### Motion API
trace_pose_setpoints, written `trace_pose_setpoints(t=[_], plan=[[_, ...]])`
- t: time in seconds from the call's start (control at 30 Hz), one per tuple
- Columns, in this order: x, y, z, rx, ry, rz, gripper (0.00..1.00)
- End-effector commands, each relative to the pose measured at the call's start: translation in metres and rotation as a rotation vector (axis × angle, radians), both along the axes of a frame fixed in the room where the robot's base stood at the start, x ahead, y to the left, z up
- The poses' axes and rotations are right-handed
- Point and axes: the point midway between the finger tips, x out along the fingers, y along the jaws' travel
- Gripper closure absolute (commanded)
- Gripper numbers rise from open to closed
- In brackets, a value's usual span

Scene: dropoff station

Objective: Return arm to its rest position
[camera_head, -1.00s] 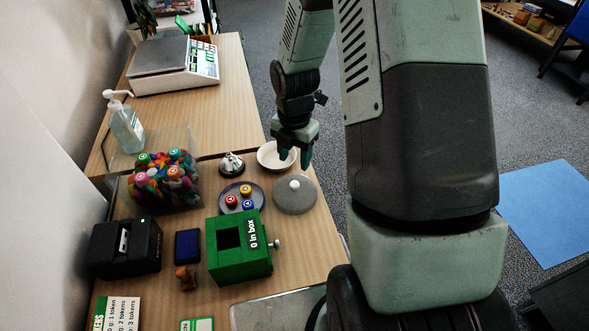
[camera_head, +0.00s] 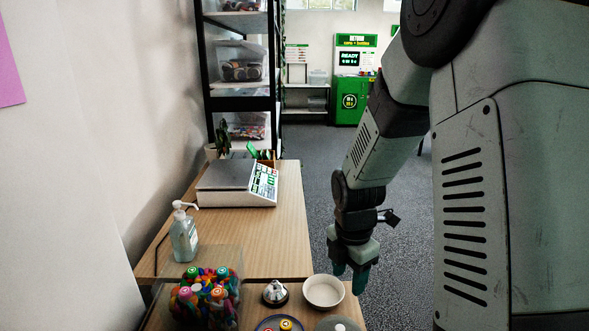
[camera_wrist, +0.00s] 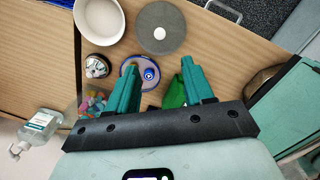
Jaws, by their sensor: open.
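My gripper (camera_head: 350,282) hangs with its fingers down, to the right of a white bowl (camera_head: 323,291) at the table's right edge. In the wrist view my gripper (camera_wrist: 160,80) has its two green fingers apart with nothing held between them. A blue dish (camera_wrist: 131,76) with a few tokens shows between and beyond the fingertips. A grey round lid with a white knob (camera_wrist: 160,28) lies above them in that view, beside the white bowl (camera_wrist: 100,20). A green box (camera_wrist: 176,92) is partly hidden behind the right finger.
A clear bin of colourful caps (camera_head: 207,299), a silver bell (camera_head: 275,292), a pump bottle (camera_head: 184,236) and a scale (camera_head: 228,184) stand on the wooden tables. A black shelf (camera_head: 240,100) and a green machine (camera_head: 352,92) stand behind. Grey floor (camera_head: 320,190) is open right of the tables.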

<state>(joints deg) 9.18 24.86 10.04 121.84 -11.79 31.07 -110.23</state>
Motion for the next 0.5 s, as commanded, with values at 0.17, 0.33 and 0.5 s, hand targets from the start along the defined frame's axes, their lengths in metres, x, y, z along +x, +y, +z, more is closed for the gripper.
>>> trace_pose_setpoints(t=[0.17, 0.33, 0.5], plan=[[-0.028, 0.001, 0.086, 0.009, -0.129, -0.443, 0.48], [-0.071, 0.004, 0.148, 0.091, -0.238, -0.886, 0.48], [-0.122, 0.009, 0.194, 0.242, -0.316, -1.321, 0.48]])
